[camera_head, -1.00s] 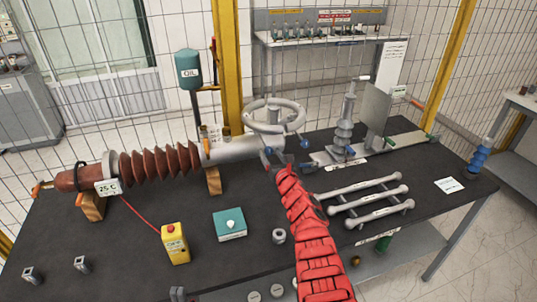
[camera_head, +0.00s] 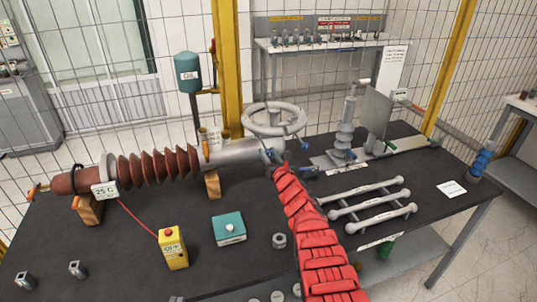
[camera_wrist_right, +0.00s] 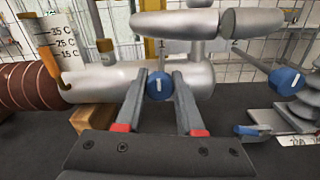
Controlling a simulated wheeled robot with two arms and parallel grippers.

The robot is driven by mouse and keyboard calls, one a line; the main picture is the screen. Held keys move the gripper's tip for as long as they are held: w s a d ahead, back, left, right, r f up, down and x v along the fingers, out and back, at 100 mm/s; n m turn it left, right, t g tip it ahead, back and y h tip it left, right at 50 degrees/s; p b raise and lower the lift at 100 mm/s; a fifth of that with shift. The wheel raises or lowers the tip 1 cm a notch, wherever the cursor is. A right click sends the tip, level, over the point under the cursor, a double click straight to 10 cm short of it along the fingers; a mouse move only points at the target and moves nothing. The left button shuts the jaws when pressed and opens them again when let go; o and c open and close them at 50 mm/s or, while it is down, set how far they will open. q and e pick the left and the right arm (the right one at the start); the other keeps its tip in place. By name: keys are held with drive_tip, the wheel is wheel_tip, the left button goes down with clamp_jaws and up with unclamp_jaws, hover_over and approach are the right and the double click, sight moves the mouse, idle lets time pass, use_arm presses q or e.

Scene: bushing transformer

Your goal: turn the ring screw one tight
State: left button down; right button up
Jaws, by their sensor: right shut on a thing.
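A grey cylindrical body (camera_head: 235,152) with a grey ring (camera_head: 274,119) mounted above it lies at the back of the dark table. A blue ring screw (camera_wrist_right: 159,85) with a white mark sits on the body's side, below a figure 1, in the right wrist view. My right gripper (camera_wrist_right: 160,88) is shut on this screw, one finger on each side of it. In the head view my right gripper (camera_head: 272,153) is at the body's right end and hides the screw. A second blue screw (camera_wrist_right: 286,80) stands to the right, free. My left gripper is not in view.
A brown ribbed insulator (camera_head: 158,167) extends left from the body. A yellow box (camera_head: 173,250), a teal box (camera_head: 229,229) and a grey nut (camera_head: 279,240) stand in front. Grey rods (camera_head: 365,204) lie right of my arm.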

clamp_jaws()
